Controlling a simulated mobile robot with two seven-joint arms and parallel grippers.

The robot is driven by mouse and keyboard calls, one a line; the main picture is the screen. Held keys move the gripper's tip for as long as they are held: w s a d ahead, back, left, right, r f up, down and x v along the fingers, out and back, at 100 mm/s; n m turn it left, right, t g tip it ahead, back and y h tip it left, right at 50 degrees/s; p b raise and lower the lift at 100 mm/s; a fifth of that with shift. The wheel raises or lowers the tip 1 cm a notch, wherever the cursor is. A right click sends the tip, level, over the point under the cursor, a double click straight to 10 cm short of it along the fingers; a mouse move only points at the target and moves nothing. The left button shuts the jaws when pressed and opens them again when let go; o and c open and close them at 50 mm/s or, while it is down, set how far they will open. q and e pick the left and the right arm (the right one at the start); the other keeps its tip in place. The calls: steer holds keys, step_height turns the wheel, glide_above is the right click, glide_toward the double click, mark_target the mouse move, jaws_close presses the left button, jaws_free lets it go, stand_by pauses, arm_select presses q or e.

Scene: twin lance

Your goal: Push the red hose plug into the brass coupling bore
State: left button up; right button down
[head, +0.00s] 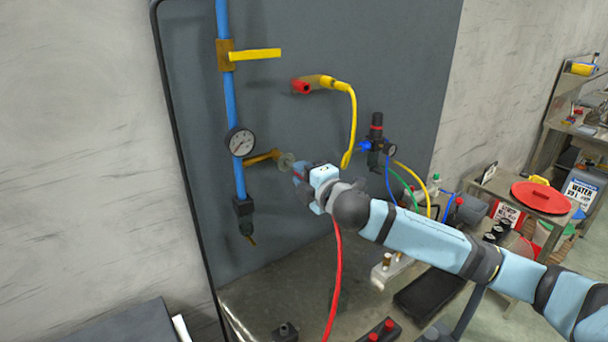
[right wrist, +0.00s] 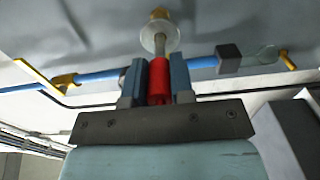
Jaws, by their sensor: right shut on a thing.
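The brass coupling (head: 262,157) sticks out to the right from the blue pipe, with a pale round flange (head: 286,161) at its end. In the right wrist view the flange (right wrist: 158,34) and brass part (right wrist: 159,14) lie straight ahead of the fingers. My right gripper (head: 299,174) is shut on the red hose plug (right wrist: 159,78), just right of the flange. A grey tip runs from the plug to the flange in the wrist view; I cannot tell whether it enters the bore, which is hidden. The red hose (head: 336,270) hangs below the gripper. My left gripper is not in view.
The blue pipe (head: 232,100) carries a gauge (head: 240,142) and a yellow-handled valve (head: 255,55). A yellow hose (head: 352,115) hangs from a red-ended fitting above the gripper. A regulator (head: 376,135) stands to the right. A cluttered bench (head: 270,295) lies below.

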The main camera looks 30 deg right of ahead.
steer(key=shift+w+a+p, duration=0.15)
steer(key=shift+w+p, duration=0.35)
steer(key=shift+w, duration=1.45)
stand_by(1.6)
steer(key=c, duration=0.7)
jaws_free()
steer(key=s+d+b, duration=0.1)
steer(key=s+b, duration=0.3)
steer(key=s, duration=0.9)
steer(key=shift+s, duration=0.4)
